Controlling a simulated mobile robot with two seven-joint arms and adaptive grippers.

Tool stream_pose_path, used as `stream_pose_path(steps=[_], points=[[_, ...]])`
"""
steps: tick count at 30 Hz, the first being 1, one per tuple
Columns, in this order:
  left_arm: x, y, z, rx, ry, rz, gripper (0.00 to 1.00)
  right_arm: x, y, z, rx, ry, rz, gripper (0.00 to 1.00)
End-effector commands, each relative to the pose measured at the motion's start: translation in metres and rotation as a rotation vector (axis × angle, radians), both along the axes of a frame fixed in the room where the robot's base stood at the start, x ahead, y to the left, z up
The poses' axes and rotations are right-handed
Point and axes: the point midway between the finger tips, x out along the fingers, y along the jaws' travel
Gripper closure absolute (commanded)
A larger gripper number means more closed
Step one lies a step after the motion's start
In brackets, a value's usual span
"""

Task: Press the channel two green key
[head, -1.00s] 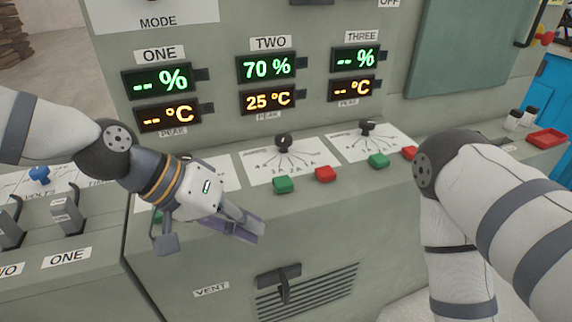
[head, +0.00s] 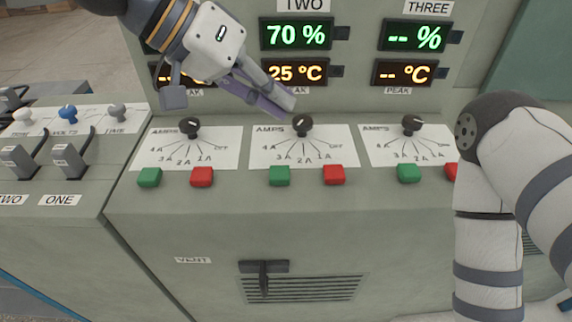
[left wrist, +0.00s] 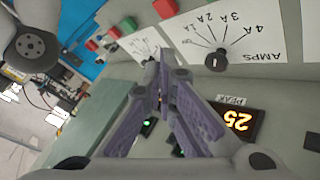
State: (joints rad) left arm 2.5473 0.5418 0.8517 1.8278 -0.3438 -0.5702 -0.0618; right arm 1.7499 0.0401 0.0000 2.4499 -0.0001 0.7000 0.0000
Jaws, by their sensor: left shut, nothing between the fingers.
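The channel two green key (head: 279,176) sits on the sloped desk of the grey cabinet, below the channel two dial (head: 303,125) and left of a red key (head: 334,175). My left gripper (head: 287,103) is shut and empty, in front of the channel two displays, above the dial and green key in the picture. It appears apart from the key. In the left wrist view, its fingers (left wrist: 165,75) meet, with the AMPS dial (left wrist: 214,60) and a red key (left wrist: 164,8) beyond. My right gripper is out of view.
Channel one's green key (head: 149,177) and red key (head: 202,177) lie to the left. Channel three's green key (head: 409,173) lies to the right, near my right arm. A vent handle (head: 264,271) sticks out below the desk.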

Motion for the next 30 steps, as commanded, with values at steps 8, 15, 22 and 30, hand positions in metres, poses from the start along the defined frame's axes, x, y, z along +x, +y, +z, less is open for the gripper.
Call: stream_pose_path(steps=[8, 15, 22, 30], points=[[0.0, 0.0, -0.004, 0.0, 0.003, 0.0, 1.0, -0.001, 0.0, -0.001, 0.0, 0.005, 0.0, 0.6], [0.0, 0.0, -0.038, 0.001, 0.013, 0.0, 1.0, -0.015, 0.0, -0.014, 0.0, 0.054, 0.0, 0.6], [0.0, 0.0, -0.071, 0.0, 0.01, 0.0, 1.0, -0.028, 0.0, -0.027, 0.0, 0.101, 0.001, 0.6], [0.0, 0.0, -0.088, 0.001, 0.003, 0.0, 1.0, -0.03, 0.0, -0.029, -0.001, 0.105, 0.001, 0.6]])
